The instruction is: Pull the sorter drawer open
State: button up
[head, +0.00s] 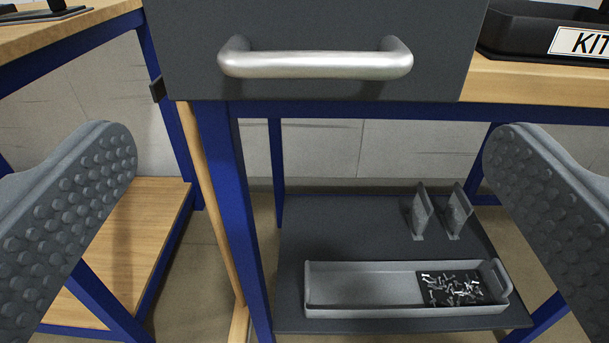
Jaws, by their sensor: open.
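A dark grey drawer front (300,20), which looks like the sorter drawer, fills the upper middle of the head view. Its top edge is out of frame. A silver bar handle (316,65) runs across it, bent back to the front at both ends. My gripper (309,155) is open, with one studded grey finger at the left edge and one at the right. Nothing is between the fingers. In the picture the handle lies above the fingertips, and neither finger touches it. Whether the drawer is fully shut cannot be told.
A blue-framed bench with a wooden top (540,90) bears a black tray labelled KIT (520,35). Below, a dark shelf (330,230) holds a long grey tray (360,312) with screws (455,289) and two upright plates. Another wooden bench (100,30) stands at left.

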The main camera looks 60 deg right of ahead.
jog(key=shift+v, duration=2.1)
